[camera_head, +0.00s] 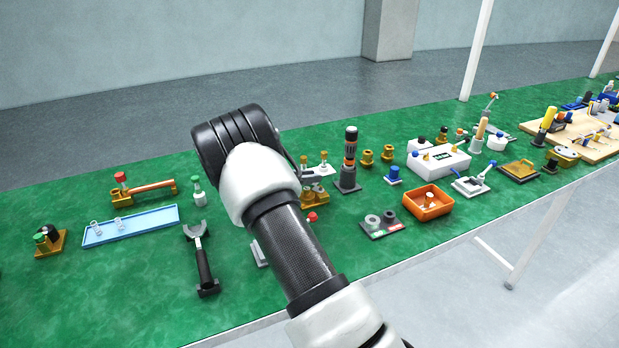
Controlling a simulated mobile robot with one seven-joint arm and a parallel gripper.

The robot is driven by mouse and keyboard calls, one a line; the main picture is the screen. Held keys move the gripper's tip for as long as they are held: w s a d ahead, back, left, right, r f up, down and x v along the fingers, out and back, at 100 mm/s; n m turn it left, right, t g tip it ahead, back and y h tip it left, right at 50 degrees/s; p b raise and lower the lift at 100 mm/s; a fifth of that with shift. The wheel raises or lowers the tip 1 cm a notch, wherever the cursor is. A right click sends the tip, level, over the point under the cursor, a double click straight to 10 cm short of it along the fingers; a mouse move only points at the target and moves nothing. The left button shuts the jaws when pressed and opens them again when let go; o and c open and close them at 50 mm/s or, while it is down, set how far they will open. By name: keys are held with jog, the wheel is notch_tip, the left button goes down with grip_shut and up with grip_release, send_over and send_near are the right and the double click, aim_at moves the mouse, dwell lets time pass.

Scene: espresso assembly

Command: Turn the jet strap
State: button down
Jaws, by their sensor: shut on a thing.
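My arm reaches up over the green table from the bottom, and its black wrist (235,140) fills the middle left of the view. My gripper's fingers are not visible; the arm's own links cover that area. A brass block (315,194) shows just right of my arm, with small pale and orange-tipped parts behind it. A red-tipped part (312,217) shows in front of the block, partly covered by my arm. I cannot pick out the jet strap with certainty; it may be small or hidden behind my arm.
The green table (140,290) has free room at front left. A blue tray (165,218) and a black-handled fork (203,265) lie left of my arm. A dark upright tool (350,145), a plate with rings (398,229) and an orange tray (410,205) stand right.

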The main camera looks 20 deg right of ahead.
jog(key=b, duration=0.1)
jog(key=n+t+b, duration=0.1)
jog(key=b, duration=0.1)
jog(key=shift+s+a+f+y, duration=0.2)
jog(key=shift+f+y, duration=0.2)
jog(key=n+t+b, duration=0.1)
jog(key=b, duration=0.1)
jog(key=shift+s+a+n+t+y+b, duration=0.1)
jog(key=shift+s+n+t+y+b, duration=0.1)
jog(key=shift+n+t+y+b, duration=0.2)
jog(key=shift+s+a+r+n+t+y+b, duration=0.1)
jog(key=shift+s+r+n+t+y+b, duration=0.2)
jog(key=shift+n+t+y, duration=0.3)
jog(key=shift+s+a+n+t+y, duration=0.15)
jog(key=shift+s+n+t+y, duration=0.05)
jog(key=shift+n+t+y, duration=0.55)
jog(key=shift+s+a+n+t+y, duration=0.1)
jog(key=shift+s+n+t+y, duration=0.1)
jog(key=shift+n+t+y, duration=0.55)
jog(key=shift+n, duration=0.3)
jog(key=c, duration=1.6)
grip_release()
jog(key=shift+c, duration=0.2)
jog(key=shift+a+r, duration=0.1)
